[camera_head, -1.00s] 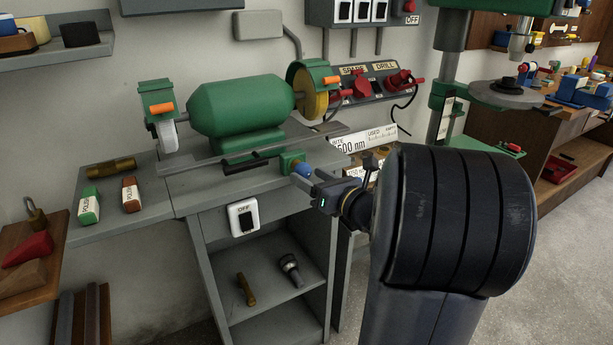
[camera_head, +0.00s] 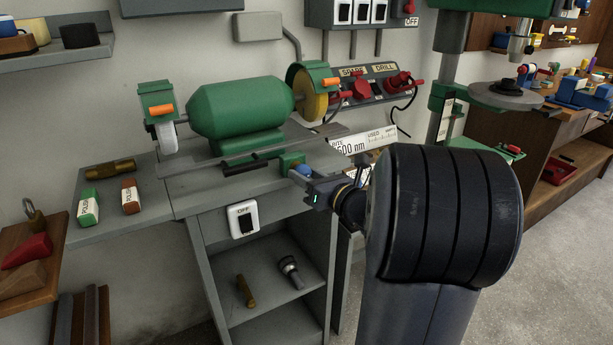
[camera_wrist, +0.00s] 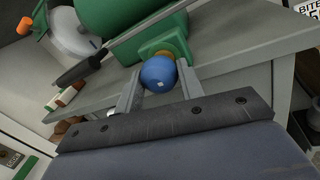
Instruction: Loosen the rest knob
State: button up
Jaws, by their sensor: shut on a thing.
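The rest knob is a blue ball (camera_wrist: 158,74) on a brass-coloured collar at a green block (camera_wrist: 163,39). In the wrist view it sits between the two fingers of my gripper (camera_wrist: 160,82), which is shut on it. In the head view the blue knob (camera_head: 304,170) shows at the front right of the green block (camera_head: 291,161), with my gripper (camera_head: 309,178) at it from the right. My forearm hides part of the bench's right side. The grey rest bar (camera_head: 255,150) runs in front of the green grinder (camera_head: 240,106).
The grinder's wheels (camera_head: 314,105) stand behind the bar. Polish blocks (camera_head: 88,207) and a brass cylinder (camera_head: 111,168) lie on the bench's left. A switch marked OFF (camera_head: 243,218) is on the bench front. A drill press (camera_head: 452,100) stands at the right.

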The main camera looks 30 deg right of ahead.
jog(key=shift+c, duration=0.6)
jog(key=shift+n+b, duration=0.3)
jog(key=n+b, duration=0.2)
jog(key=n, duration=0.1)
jog(key=shift+f+n+g+h, duration=0.1)
jog(key=shift+n+g+h, duration=0.2)
jog(key=n+h+b, duration=0.1)
jog(key=n+b, duration=0.3)
jog(key=shift+n+g, duration=0.4)
jog(key=n+h+b, duration=0.1)
jog(key=n+b, duration=0.2)
jog(key=b, duration=0.1)
jog(key=shift+n, duration=0.4)
jog(key=shift+r+n+h+b, duration=0.2)
jog(key=shift+n+h+b, duration=0.2)
jog(key=shift+n+b, duration=0.45)
jog(key=shift+r+n+h+b, duration=0.15)
jog(key=shift+n+h+b, duration=0.25)
jog(key=shift+n+b, duration=0.45)
jog(key=shift+r, duration=0.1)
